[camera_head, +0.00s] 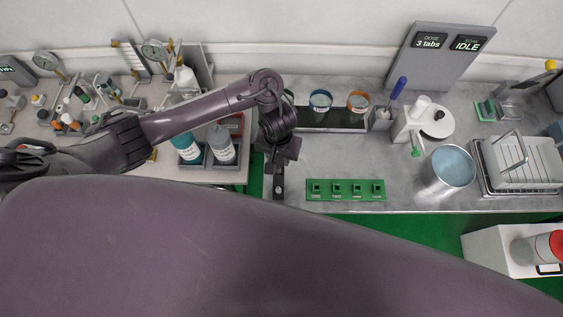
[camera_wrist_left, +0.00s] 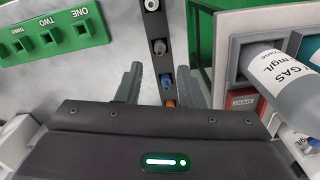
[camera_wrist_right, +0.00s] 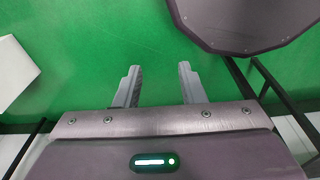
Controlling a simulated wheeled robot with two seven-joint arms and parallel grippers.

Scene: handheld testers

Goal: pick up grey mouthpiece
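A narrow dark rack (camera_wrist_left: 152,28) holds several small mouthpieces in a row in the left wrist view. A pale grey mouthpiece (camera_wrist_left: 152,5) sits at its far end, at the top edge of that view. Closer are a brownish one (camera_wrist_left: 159,46), a blue one (camera_wrist_left: 165,80) and an orange one (camera_wrist_left: 169,103). My left gripper (camera_wrist_left: 160,70) is open and empty, its fingers on either side of the rack's line. In the head view the left gripper (camera_head: 276,158) is over the rack (camera_head: 279,184) and hides part of it. My right gripper (camera_wrist_right: 159,68) is open and empty above green floor.
A green numbered block (camera_head: 345,190) lies right of the rack, also in the left wrist view (camera_wrist_left: 50,35). Bottles (camera_head: 222,145) stand in a grey holder to the left. A metal beaker (camera_head: 447,170) and dish rack (camera_head: 515,165) stand further right. The bench between has bare room.

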